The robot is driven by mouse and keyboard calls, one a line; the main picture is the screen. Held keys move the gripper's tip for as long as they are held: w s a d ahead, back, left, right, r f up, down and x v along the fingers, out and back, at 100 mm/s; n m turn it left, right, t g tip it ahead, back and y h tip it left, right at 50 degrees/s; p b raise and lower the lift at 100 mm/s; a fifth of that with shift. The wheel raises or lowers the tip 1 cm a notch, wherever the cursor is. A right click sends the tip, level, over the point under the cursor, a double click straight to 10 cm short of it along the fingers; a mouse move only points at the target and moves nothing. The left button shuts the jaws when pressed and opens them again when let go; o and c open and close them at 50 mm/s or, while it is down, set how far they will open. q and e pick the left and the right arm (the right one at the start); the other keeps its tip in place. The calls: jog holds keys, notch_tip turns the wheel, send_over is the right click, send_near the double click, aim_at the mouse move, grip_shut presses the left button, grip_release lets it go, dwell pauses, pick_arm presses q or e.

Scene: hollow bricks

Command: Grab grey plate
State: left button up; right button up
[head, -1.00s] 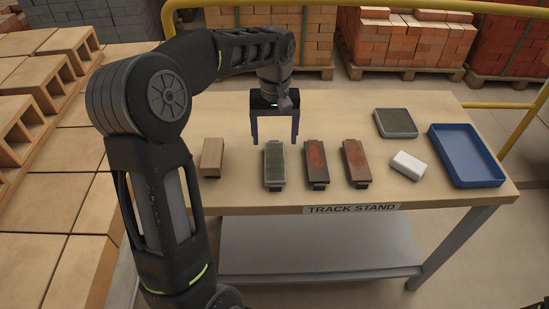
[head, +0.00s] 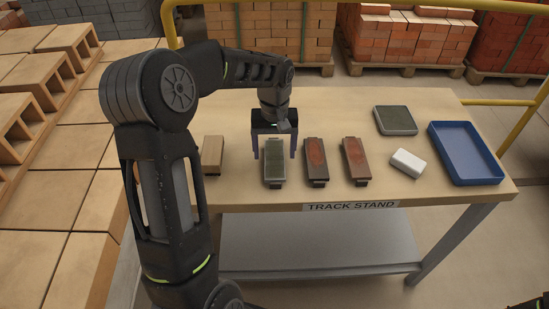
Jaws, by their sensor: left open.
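The grey plate (head: 274,166) lies on the table with its long side pointing away from me; its top is dark grey-green with a lighter grey rim. My left gripper (head: 274,156) is open, its fingers pointing down over the far part of the plate, one to each side of it. I cannot tell how far down the fingers reach or whether they touch the plate. My right gripper is not in view; only a dark piece of my body shows at the bottom right corner.
On the table (head: 440,196) are a tan block (head: 212,156), two plates with reddish tops (head: 316,160) (head: 355,158), a white block (head: 407,162), a square grey tray (head: 395,120) and an empty blue tray (head: 466,152). A yellow rail (head: 515,103) and brick stacks surround the table.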

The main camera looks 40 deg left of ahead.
pick_arm(q)
jog(key=shift+f, duration=0.8)
grip_shut()
dwell(0.6)
jog(key=shift+r, duration=0.1)
